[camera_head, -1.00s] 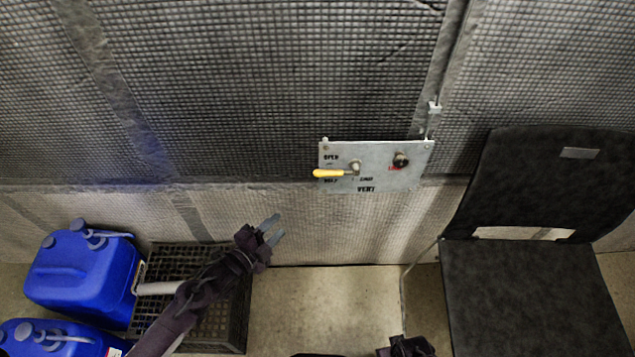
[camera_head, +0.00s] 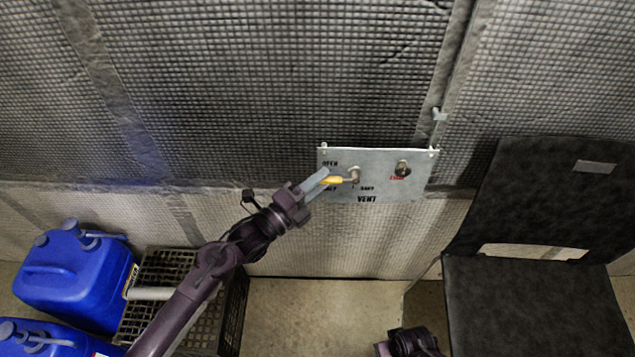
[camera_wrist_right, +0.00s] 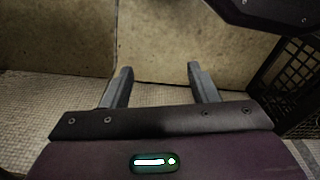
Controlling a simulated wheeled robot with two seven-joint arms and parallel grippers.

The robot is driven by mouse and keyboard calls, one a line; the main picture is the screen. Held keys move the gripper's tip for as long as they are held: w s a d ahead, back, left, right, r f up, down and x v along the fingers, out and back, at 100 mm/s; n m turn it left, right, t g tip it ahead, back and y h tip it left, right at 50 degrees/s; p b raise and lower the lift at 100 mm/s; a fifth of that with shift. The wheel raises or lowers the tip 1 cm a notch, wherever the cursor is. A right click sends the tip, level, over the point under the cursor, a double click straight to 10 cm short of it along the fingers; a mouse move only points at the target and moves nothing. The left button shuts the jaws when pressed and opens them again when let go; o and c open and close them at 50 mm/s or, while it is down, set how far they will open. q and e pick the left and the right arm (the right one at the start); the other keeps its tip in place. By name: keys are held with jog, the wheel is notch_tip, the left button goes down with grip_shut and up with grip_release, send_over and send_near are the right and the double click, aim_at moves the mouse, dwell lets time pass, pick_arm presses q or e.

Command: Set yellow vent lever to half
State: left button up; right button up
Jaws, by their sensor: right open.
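The yellow vent lever (camera_head: 334,180) sits on a grey metal panel (camera_head: 386,187) on the wall in the head view. It points left from its pivot, between the OPEN label above and a partly covered label below. My left gripper (camera_head: 322,183) is at the lever's free end, with its fingers over the left edge of the panel. The fingers cover the lever's tip, and whether they are closed on it cannot be made out. My right gripper (camera_wrist_right: 158,85) is open and empty in the right wrist view, low and away from the panel.
A second, dark knob (camera_head: 403,168) with a red label is on the panel's right. A black chair (camera_head: 530,290) stands at the right. Blue jerrycans (camera_head: 75,278) and a black crate (camera_head: 236,312) are at the lower left.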

pick_arm(q)
grip_shut()
jog(key=shift+f, duration=0.1)
dwell(0.4)
